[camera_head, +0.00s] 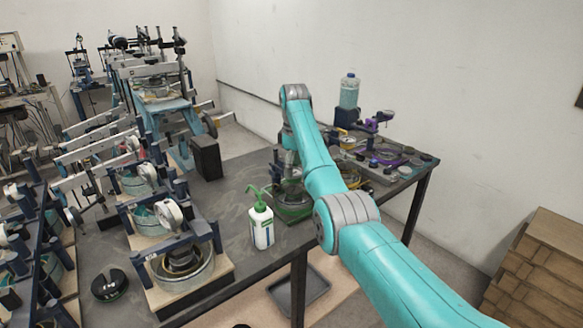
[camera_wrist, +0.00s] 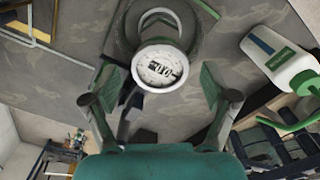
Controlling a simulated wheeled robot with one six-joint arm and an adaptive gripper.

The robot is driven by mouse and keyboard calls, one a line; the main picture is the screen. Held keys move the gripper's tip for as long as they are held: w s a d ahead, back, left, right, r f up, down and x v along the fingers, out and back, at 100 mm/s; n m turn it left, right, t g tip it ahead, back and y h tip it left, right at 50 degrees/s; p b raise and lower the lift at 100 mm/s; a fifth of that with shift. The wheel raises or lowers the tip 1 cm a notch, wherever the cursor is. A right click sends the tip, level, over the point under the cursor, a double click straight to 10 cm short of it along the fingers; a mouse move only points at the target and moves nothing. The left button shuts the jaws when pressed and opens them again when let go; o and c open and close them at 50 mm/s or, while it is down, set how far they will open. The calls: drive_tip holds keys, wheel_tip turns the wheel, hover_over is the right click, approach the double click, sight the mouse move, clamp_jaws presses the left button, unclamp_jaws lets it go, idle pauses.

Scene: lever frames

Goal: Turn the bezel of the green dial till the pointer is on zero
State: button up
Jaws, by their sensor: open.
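A round dial (camera_wrist: 160,67) with a white face and a pale rim sits at the upper middle of the wrist view. It stands in front of a dark round ring-shaped base. The face carries dark marks, but the pointer and its reading are too small to tell. My gripper (camera_wrist: 160,78) is open, with one green-tipped finger to the left of the dial and the other to the right. Both fingers look apart from the rim, and the gap between them is empty of any grasp.
A white bottle with a green pump (camera_head: 261,225) stands close to the fixture; it also shows in the wrist view (camera_wrist: 283,62). Lever frames with round weights (camera_head: 181,268) fill the left side. A clear water bottle (camera_head: 349,91) and small parts stand at the back right.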

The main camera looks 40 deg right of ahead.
drive_tip(key=c, duration=1.2)
drive_tip(key=shift+o, duration=0.2)
drive_tip(key=shift+m, duration=1.2)
drive_tip(key=o, duration=1.2)
drive_tip(key=shift+c, duration=0.2)
